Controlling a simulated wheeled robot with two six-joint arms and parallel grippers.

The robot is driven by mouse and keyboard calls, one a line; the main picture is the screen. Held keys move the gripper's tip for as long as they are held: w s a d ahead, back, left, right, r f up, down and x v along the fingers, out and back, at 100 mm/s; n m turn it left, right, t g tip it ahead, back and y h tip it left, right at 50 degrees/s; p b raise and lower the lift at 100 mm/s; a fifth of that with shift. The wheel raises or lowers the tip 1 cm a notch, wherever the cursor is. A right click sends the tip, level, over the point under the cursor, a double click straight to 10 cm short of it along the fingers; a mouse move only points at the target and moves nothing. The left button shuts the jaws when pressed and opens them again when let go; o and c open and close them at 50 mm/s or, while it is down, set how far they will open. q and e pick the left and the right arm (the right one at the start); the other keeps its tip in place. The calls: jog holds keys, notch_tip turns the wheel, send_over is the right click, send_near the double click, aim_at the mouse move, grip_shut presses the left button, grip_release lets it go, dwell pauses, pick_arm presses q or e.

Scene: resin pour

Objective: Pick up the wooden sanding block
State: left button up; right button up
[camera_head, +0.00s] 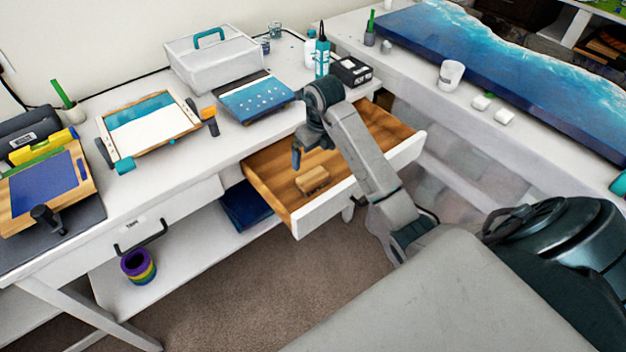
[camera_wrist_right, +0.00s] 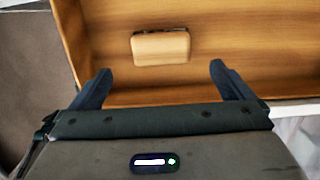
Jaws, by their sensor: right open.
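The wooden sanding block (camera_head: 312,180) lies on the floor of the open drawer (camera_head: 270,198), near its front wall. In the right wrist view the block (camera_wrist_right: 160,47) lies flat ahead of the fingers, roughly centred between them, inside the drawer (camera_wrist_right: 262,48). My right gripper (camera_head: 297,157) hangs over the drawer, above and beside the block. In its wrist view the right gripper (camera_wrist_right: 155,78) is open, its two fingers wide apart with nothing between them. My left gripper is not in either view.
The drawer's white front (camera_head: 345,200) stands out from the white desk (camera_head: 190,165). On the desktop are a grey box (camera_head: 208,62), a blue panel (camera_head: 254,96), a teal bottle (camera_head: 322,55) and a framed tray (camera_head: 148,126). A blue resin slab (camera_head: 500,60) lies on the right-hand counter.

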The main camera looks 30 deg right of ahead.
jog(key=shift+d+f, duration=0.25)
jog(key=shift+f, duration=0.1)
send_over(313, 175)
jog(key=f, duration=0.4)
jog(key=shift+s+d+f, duration=0.2)
jog(key=shift+s, duration=0.1)
jog(key=shift+a+f+p, duration=0.1)
jog(key=shift+f+p, duration=0.4)
notch_tip(313, 175, down, 4)
jog(key=shift+w+a+r+p, duration=0.15)
jog(key=shift+p, duration=0.6)
jog(key=shift+w+f, duration=0.1)
jog(key=shift+f, duration=0.3)
jog(key=c, duration=0.8)
jog(key=shift+c, duration=0.2)
